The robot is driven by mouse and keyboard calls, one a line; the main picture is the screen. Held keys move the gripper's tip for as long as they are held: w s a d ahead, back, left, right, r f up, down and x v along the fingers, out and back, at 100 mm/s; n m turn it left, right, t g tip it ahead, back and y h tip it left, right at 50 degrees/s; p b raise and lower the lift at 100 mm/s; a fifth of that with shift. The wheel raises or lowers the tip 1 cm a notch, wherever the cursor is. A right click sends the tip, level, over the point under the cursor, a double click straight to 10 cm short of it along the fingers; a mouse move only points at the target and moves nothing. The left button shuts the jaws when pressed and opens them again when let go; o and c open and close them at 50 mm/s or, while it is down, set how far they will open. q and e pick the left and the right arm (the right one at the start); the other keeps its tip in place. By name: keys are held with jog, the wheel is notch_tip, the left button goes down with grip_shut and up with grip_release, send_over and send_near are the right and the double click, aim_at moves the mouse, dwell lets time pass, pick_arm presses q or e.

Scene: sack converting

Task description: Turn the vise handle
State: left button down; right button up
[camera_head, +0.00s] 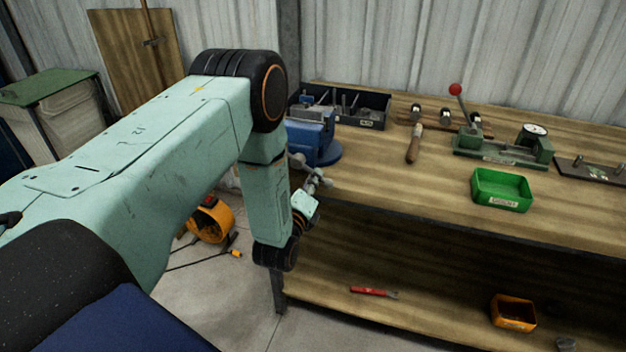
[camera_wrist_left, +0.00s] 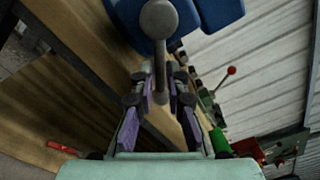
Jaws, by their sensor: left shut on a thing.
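The blue vise (camera_head: 318,140) stands at the left end of the workbench, partly hidden by my left arm. In the left wrist view its blue body (camera_wrist_left: 222,10) is at the top, with the round grey screw end (camera_wrist_left: 158,19) in front. The grey vise handle (camera_wrist_left: 160,62) runs down from this screw end between my fingers. My left gripper (camera_wrist_left: 160,84) is shut on the handle, one finger on each side. In the head view the left gripper (camera_head: 317,184) is small, at the bench's front left edge below the vise. My right gripper is not in view.
On the wooden workbench (camera_head: 400,190) are a black bin (camera_head: 372,124), a wooden-handled tool (camera_head: 413,145), a green fixture with a red-knobbed lever (camera_head: 500,147) and a green tray (camera_head: 503,188). The lower shelf holds a red-handled tool (camera_head: 370,291) and an orange bin (camera_head: 514,313).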

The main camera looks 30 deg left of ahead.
pick_arm(q)
jog(key=shift+s+f, duration=0.1)
jog(key=shift+f, duration=0.05)
jog(key=c, duration=1.3)
grip_release()
jog(key=shift+c, duration=0.2)
jog(key=v, duration=1.2)
